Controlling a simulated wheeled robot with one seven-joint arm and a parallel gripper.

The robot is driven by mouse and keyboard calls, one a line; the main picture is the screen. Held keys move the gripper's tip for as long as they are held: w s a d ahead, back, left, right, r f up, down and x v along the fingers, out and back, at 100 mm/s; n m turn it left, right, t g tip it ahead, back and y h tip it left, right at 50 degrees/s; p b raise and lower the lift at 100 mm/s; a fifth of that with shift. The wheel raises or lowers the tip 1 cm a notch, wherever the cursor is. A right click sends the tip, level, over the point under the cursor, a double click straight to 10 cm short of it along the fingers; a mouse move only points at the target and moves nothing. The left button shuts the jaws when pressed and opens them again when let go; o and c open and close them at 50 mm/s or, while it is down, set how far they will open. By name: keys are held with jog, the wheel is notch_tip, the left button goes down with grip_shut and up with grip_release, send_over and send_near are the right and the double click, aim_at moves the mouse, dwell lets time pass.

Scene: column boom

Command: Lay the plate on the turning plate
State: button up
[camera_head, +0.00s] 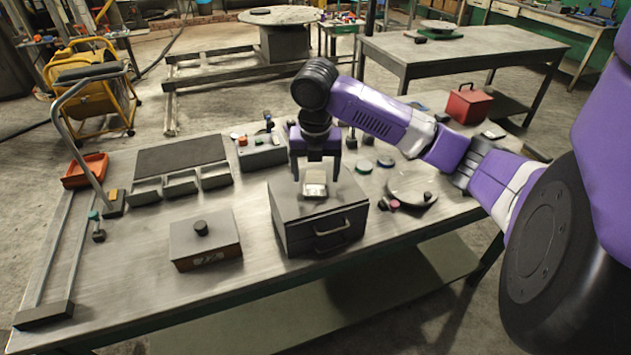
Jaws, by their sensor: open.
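A grey round disc (408,182), which looks like the turning plate, lies on the workbench right of the drawer box, with small knobbed objects at its front edge. My gripper (316,176) points down with its two fingers apart over the drawer box (298,212). A small pale block-like piece (315,186) shows between and just below the fingers, on the box top. I cannot tell whether the fingers touch it. Small dark green-rimmed discs (364,166) (386,161) lie behind the grey disc. I cannot tell for sure which thing is the plate.
A grey box with a black knob (205,240) stands left of the drawer box. Behind it are a dark panel with open bins (181,157) and a control box (257,152). An orange tray (85,171), rails and a bent handle are at left. A red box (468,104) stands back right.

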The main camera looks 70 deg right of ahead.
jog(key=shift+d+f, duration=0.1)
jog(key=shift+f, duration=0.9)
jog(key=shift+w+r, duration=0.1)
grip_shut()
